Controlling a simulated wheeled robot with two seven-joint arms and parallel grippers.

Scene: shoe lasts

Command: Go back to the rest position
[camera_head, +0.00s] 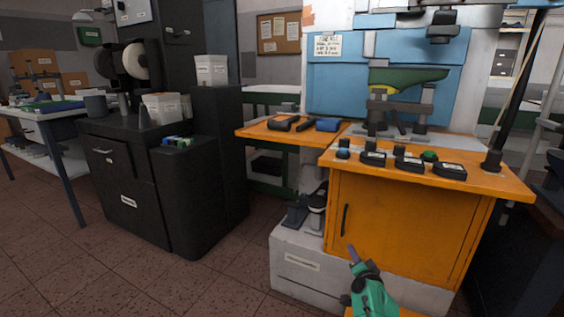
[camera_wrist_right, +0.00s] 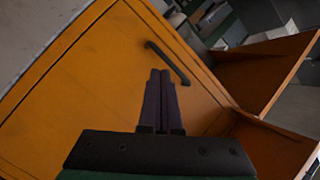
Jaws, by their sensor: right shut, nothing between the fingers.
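My right gripper (camera_head: 353,254) shows at the bottom of the head view, on a green and black wrist. It is in front of the orange cabinet (camera_head: 405,235). In the right wrist view its two dark fingers (camera_wrist_right: 161,75) lie side by side, shut and empty. They point toward the cabinet door (camera_wrist_right: 90,85) and its black handle (camera_wrist_right: 168,62). I cannot tell whether the fingertips touch the door. My left gripper is not in view.
The orange worktop (camera_head: 480,178) above carries several black devices. A green shoe last (camera_head: 408,78) sits on the machine. A black cabinet (camera_head: 130,190) stands left, with a table (camera_head: 45,112) beyond it. Open tiled floor (camera_head: 120,270) lies at the lower left.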

